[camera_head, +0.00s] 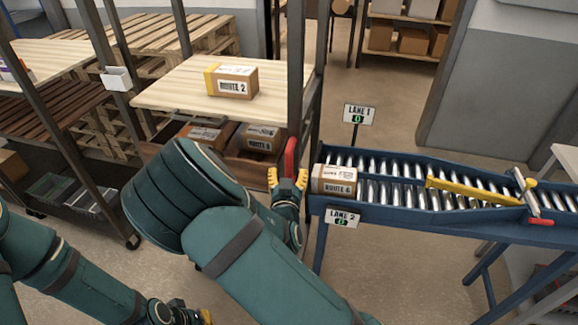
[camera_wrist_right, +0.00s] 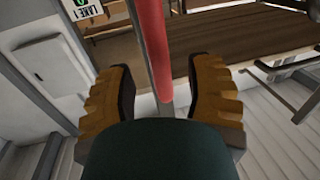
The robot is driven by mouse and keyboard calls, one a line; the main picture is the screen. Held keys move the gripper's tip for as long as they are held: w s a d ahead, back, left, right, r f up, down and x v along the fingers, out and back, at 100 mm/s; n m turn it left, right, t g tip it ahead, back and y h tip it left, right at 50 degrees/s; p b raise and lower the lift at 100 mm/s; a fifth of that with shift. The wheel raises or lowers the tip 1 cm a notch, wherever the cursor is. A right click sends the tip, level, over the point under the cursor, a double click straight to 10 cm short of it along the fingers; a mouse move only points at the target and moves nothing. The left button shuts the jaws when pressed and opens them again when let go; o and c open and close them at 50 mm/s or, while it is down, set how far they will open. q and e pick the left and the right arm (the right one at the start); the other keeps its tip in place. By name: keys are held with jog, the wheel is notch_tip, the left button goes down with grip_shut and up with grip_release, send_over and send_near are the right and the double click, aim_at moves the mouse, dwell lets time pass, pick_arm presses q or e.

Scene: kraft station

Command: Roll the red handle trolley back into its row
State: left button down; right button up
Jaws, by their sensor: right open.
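The red handle (camera_head: 289,158) stands upright on the near right post of a trolley with dark posts and a pale wooden top shelf (camera_head: 180,98). My right gripper (camera_head: 287,182) is at the lower part of this handle. In the right wrist view the red handle (camera_wrist_right: 152,50) runs down between the two yellow fingers (camera_wrist_right: 160,92), which are open with a gap on each side. My left gripper (camera_head: 188,313) is low at the bottom edge, partly cut off; its fingers are unclear. My right arm hides the trolley's lower near side.
A Route 2 box (camera_head: 232,82) sits on the top shelf, with more boxes below. A blue roller conveyor (camera_head: 400,212) with a Route 6 box (camera_head: 334,180) stands close right of the gripper. Another shelf trolley (camera_head: 50,62) is at left. Floor (camera_head: 385,100) is clear behind the conveyor.

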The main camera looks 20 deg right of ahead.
aim_at(289, 169)
jog(key=shift+x, duration=1.7)
